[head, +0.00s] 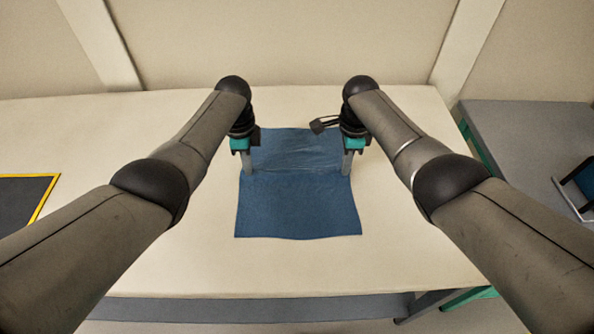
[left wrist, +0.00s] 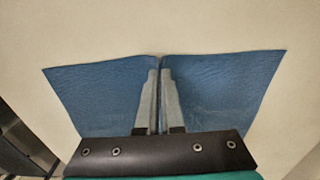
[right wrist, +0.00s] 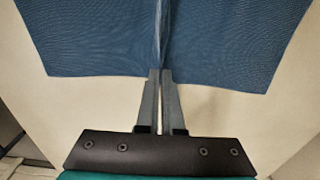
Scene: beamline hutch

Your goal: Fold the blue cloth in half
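The blue cloth (head: 298,207) lies on the cream table, with a ridge running across it between my two grippers. Its far part looks lighter and slightly wrinkled; its near part is smooth. My left gripper (head: 249,171) points down at the cloth's left edge, its narrow fingers closed on the ridge. In the left wrist view the cloth (left wrist: 95,90) spreads to both sides of the fingers. My right gripper (head: 346,172) is at the right edge, its fingers close together. In the right wrist view the fingertips (right wrist: 161,75) meet the cloth's edge where the crease starts.
A dark mat with a yellow border (head: 47,200) lies at the far left. A grey side table (head: 525,140) stands at the right, with a dark object (head: 580,185) on it. A wall is behind the table.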

